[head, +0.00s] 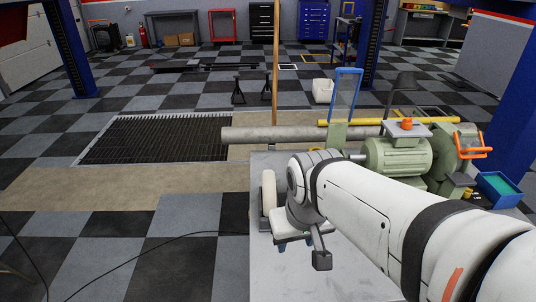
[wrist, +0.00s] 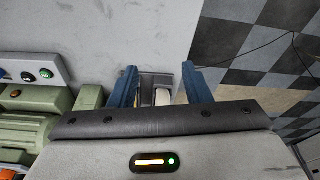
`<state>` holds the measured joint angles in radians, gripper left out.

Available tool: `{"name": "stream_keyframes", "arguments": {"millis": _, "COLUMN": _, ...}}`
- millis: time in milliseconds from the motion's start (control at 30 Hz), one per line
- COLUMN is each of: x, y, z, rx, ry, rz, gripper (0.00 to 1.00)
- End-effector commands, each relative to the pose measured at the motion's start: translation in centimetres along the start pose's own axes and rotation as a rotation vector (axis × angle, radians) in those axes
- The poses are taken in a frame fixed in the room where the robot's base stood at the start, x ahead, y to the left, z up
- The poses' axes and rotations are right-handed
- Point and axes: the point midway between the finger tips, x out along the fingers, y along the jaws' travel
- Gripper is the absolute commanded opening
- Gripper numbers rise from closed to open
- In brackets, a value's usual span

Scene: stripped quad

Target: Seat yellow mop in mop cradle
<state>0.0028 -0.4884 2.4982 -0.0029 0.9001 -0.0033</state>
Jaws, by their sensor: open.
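A pale cream, wheel-like disc (head: 268,192) stands on edge at the left side of the grey bench, just left of my wrist; it may be the yellow mop, but its colour looks closer to cream. In the wrist view, a cream edge (wrist: 162,98) shows between my blue fingers, beside a grey bracket-like piece (wrist: 148,82) that could be a cradle; I cannot tell for sure. My gripper (wrist: 159,80) is open, with a finger on each side of these pieces and gaps visible. In the head view, my gripper (head: 282,246) is mostly hidden under my wrist.
A green grinder-like machine (head: 398,158) with a blue-framed shield (head: 346,95) and orange parts stands at the right. A grey tube (head: 300,134) and a yellow bar (head: 445,120) lie behind it. A teal-lined blue bin (head: 499,188) is far right. The bench front (head: 285,280) is clear.

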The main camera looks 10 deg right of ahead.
Motion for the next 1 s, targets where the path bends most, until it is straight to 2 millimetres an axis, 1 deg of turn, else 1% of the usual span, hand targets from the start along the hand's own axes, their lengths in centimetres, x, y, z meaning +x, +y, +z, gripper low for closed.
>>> {"name": "stream_keyframes", "arguments": {"millis": 33, "x": -0.1, "y": 0.1, "z": -0.5, "rx": 0.003, "ry": -0.003, "rz": 0.001, "gripper": 0.48}}
{"name": "stream_keyframes", "arguments": {"millis": 67, "x": -0.2, "y": 0.2, "z": -0.9, "rx": 0.006, "ry": -0.007, "rz": 0.001, "gripper": 0.5}}
{"name": "stream_keyframes", "arguments": {"millis": 167, "x": -0.5, "y": 0.9, "z": -3.2, "rx": 0.012, "ry": -0.025, "rz": 0.002, "gripper": 0.58}}
{"name": "stream_keyframes", "arguments": {"millis": 200, "x": -0.6, "y": 1.3, "z": -4.5, "rx": 0.02, "ry": -0.037, "rz": 0.004, "gripper": 0.62}}
{"name": "stream_keyframes", "arguments": {"millis": 267, "x": -0.6, "y": 1.9, "z": -6.8, "rx": 0.036, "ry": -0.055, "rz": 0.007, "gripper": 0.62}}
{"name": "stream_keyframes", "arguments": {"millis": 300, "x": -0.5, "y": 2.5, "z": -8.5, "rx": 0.048, "ry": -0.067, "rz": 0.01, "gripper": 0.62}}
{"name": "stream_keyframes", "arguments": {"millis": 367, "x": -0.1, "y": 3.3, "z": -11.1, "rx": 0.065, "ry": -0.087, "rz": 0.012, "gripper": 0.62}}
{"name": "stream_keyframes", "arguments": {"millis": 400, "x": 0.3, "y": 3.9, "z": -12.7, "rx": 0.077, "ry": -0.1, "rz": 0.014, "gripper": 0.62}}
{"name": "stream_keyframes", "arguments": {"millis": 467, "x": 1.1, "y": 4.9, "z": -15.2, "rx": 0.094, "ry": -0.119, "rz": 0.016, "gripper": 0.62}}
{"name": "stream_keyframes", "arguments": {"millis": 500, "x": 1.7, "y": 5.6, "z": -16.7, "rx": 0.106, "ry": -0.131, "rz": 0.017, "gripper": 0.62}}
{"name": "stream_keyframes", "arguments": {"millis": 600, "x": 3.6, "y": 7.5, "z": -20.2, "rx": 0.133, "ry": -0.163, "rz": 0.019, "gripper": 0.62}}
{"name": "stream_keyframes", "arguments": {"millis": 700, "x": 5.6, "y": 9.3, "z": -23.0, "rx": 0.157, "ry": -0.188, "rz": 0.02, "gripper": 0.62}}
{"name": "stream_keyframes", "arguments": {"millis": 800, "x": 7.5, "y": 10.8, "z": -25.0, "rx": 0.175, "ry": -0.209, "rz": 0.02, "gripper": 0.62}}
{"name": "stream_keyframes", "arguments": {"millis": 900, "x": 8.9, "y": 11.9, "z": -26.2, "rx": 0.189, "ry": -0.222, "rz": 0.02, "gripper": 0.62}}
{"name": "stream_keyframes", "arguments": {"millis": 1000, "x": 9.8, "y": 12.4, "z": -26.8, "rx": 0.195, "ry": -0.23, "rz": 0.02, "gripper": 0.62}}
